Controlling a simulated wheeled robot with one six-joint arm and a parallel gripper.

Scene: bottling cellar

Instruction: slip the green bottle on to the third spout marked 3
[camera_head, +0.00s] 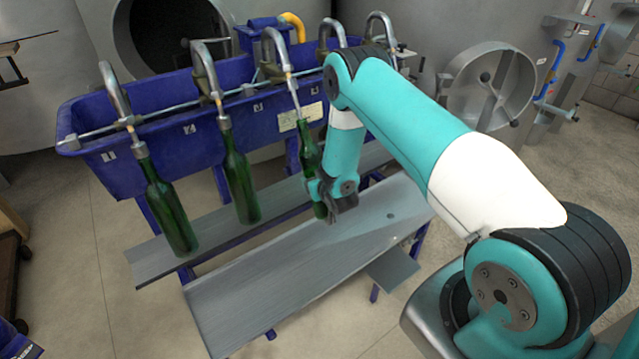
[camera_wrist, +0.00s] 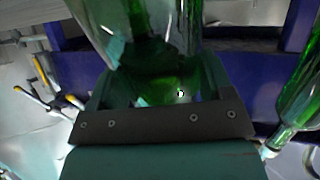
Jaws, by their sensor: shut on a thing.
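The green bottle (camera_head: 309,157) is in my gripper (camera_head: 328,200), upright with a slight tilt, at the front of the blue trough. My gripper is shut around its lower part; in the wrist view the green glass (camera_wrist: 165,88) fills the space between the jaws (camera_wrist: 158,95). The third spout (camera_head: 275,50) arches over the trough near the plate marked 3 (camera_head: 257,107). Its thin tip (camera_head: 296,105) comes down to the bottle's mouth. I cannot tell whether the tip is inside the mouth or just at it.
Green bottles hang below the first spout (camera_head: 168,210) and second spout (camera_head: 238,180). More spouts stand right of the third, partly behind my arm. A grey shelf (camera_head: 250,290) runs in front, mostly bare. The blue trough (camera_head: 90,115) stands behind the bottles.

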